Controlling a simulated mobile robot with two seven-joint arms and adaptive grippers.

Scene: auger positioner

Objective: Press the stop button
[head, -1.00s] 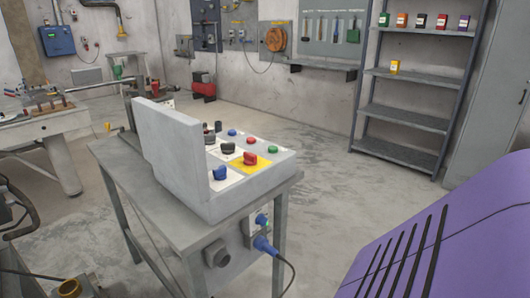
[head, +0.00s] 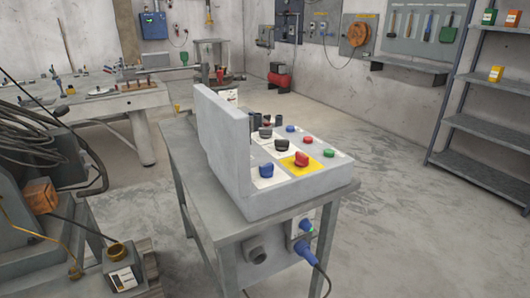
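A grey control panel (head: 246,201) with an upright back plate stands on a metal table (head: 190,172) in the middle of the head view. Its sloped face carries a red knob on a yellow square (head: 302,159), a small red button (head: 308,140), a green button (head: 328,153), a blue button (head: 291,128), a blue knob (head: 267,170) and black knobs (head: 282,145). No stop label is readable, so I cannot tell for sure which red control is the stop button. Neither gripper is in view.
Grey machinery with cables (head: 40,225) stands at the near left. A workbench (head: 130,103) is behind it. Blue plugs (head: 303,246) with a cable hang at the table's front. A shelf rack (head: 480,125) stands at the right. Open floor (head: 420,230) lies right of the table.

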